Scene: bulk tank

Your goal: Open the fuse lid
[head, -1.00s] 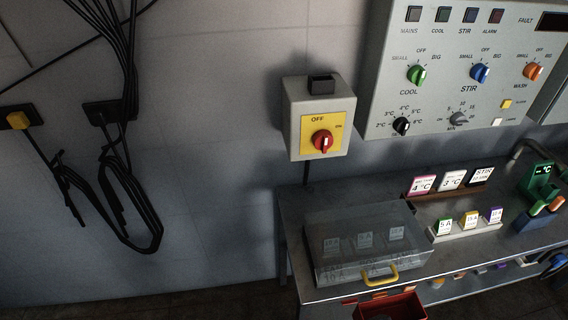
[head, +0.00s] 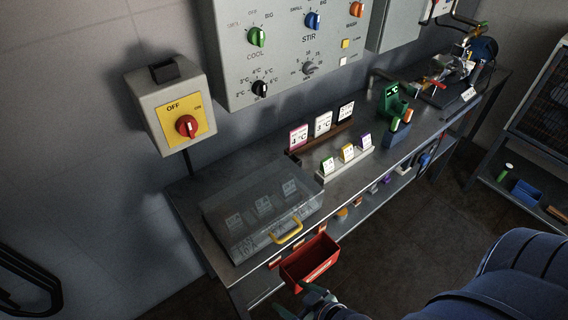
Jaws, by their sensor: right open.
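The fuse lid (head: 245,208) is a clear, boxy cover on the left end of the metal bench. It lies shut over several labelled fuses, which show dimly through it. Its yellow handle (head: 286,231) is on the front edge. My right gripper (head: 298,299) is at the bottom edge, below and in front of the handle and apart from it. Its fingers are spread and empty, and it is partly cut off by the frame. My left gripper is not in view.
A red open bin (head: 311,259) hangs at the bench front, between the lid and my right gripper. A rack of coloured fuses (head: 346,160) and label cards (head: 322,126) stand right of the lid. A yellow switch box (head: 172,104) is on the wall behind.

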